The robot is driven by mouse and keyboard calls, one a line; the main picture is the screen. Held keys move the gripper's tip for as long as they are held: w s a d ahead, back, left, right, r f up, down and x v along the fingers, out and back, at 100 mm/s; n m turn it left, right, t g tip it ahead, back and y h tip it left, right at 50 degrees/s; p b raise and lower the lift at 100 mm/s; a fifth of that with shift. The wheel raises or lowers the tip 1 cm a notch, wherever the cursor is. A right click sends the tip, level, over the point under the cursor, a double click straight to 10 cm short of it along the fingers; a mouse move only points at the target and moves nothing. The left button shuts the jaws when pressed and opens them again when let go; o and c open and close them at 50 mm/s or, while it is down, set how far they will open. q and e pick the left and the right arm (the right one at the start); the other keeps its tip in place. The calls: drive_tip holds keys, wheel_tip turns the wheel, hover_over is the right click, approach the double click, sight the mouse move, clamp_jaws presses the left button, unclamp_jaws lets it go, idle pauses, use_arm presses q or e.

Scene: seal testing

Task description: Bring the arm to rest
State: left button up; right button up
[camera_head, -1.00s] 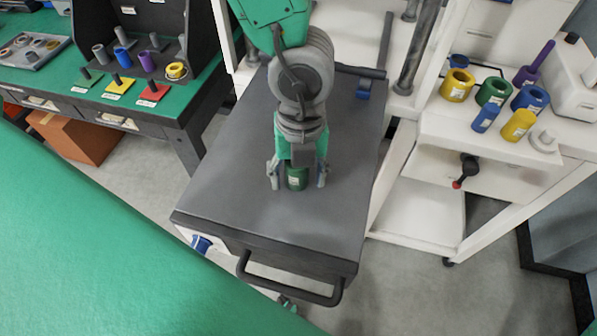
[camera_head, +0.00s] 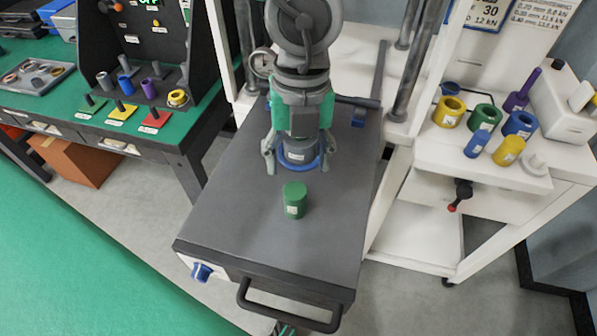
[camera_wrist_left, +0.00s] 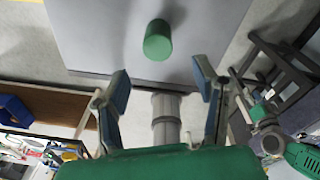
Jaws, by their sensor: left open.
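A green cylinder (camera_head: 294,199) stands upright on the dark grey top of a cart (camera_head: 240,225), free of any gripper. My left gripper (camera_head: 297,168) is above the cart, behind the cylinder in the head view. Its fingers are spread and nothing is between them. In the left wrist view the green cylinder (camera_wrist_left: 158,40) lies ahead of the open fingers (camera_wrist_left: 163,85), with a clear gap. A blue ring (camera_head: 299,160) shows at the gripper's underside; I cannot tell if it is part of the gripper. My right gripper is not in view.
A white bench (camera_head: 440,150) at the right carries yellow, green and blue rings and cylinders. A press with grey columns (camera_head: 415,70) stands behind the cart. A green-topped table (camera_head: 60,104) with several colored parts is at the left.

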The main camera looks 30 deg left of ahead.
use_arm(q)
drive_tip(key=shift+r, duration=0.4)
